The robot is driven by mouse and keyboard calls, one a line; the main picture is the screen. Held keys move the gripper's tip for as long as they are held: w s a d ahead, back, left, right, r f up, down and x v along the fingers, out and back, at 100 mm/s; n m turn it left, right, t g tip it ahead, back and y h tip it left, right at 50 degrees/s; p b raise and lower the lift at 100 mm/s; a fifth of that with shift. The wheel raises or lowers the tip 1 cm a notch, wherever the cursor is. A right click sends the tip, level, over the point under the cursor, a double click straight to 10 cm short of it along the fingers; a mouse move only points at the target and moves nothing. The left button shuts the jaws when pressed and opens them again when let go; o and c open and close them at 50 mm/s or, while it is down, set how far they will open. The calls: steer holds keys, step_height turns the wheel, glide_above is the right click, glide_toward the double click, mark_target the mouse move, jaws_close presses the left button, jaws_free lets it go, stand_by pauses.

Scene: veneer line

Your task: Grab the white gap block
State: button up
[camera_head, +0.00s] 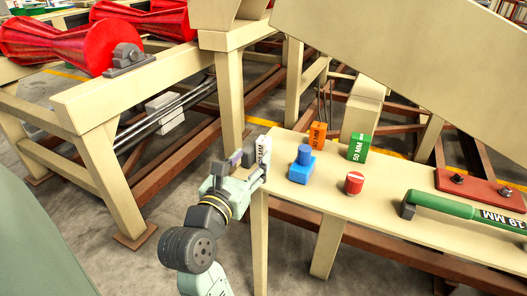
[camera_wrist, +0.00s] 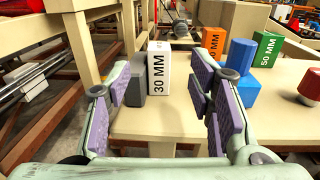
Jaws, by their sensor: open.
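The white gap block (camera_wrist: 160,66), marked 30 MM, stands upright at the left end of the tan table. It also shows in the head view (camera_head: 263,150), partly hidden behind my gripper. My gripper (camera_wrist: 163,95) is open and empty, with its purple-padded fingers spread. In the wrist view the block stands ahead between the fingers, nearer the left finger, and I cannot tell whether anything touches it. A grey piece (camera_wrist: 134,88) shows just left of the block.
The table (camera_head: 320,194) also carries a blue block with a knob (camera_head: 301,168), an orange block (camera_head: 317,134), a green 50 MM block (camera_head: 358,147), a red-topped knob (camera_head: 354,182) and a green 19 MM tool (camera_head: 445,205). A beige post (camera_head: 231,103) stands behind.

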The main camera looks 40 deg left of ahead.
mark_target(261, 146)
steer(key=x, duration=0.4)
steer(key=shift+d+r, duration=0.1)
steer(key=x, duration=0.2)
steer(key=p+x, duration=0.1)
steer(key=x, duration=0.1)
steer(key=shift+w+a+f, duration=0.25)
steer(key=shift+w+a, duration=0.05)
steer(key=shift+c, duration=0.4)
jaws_close()
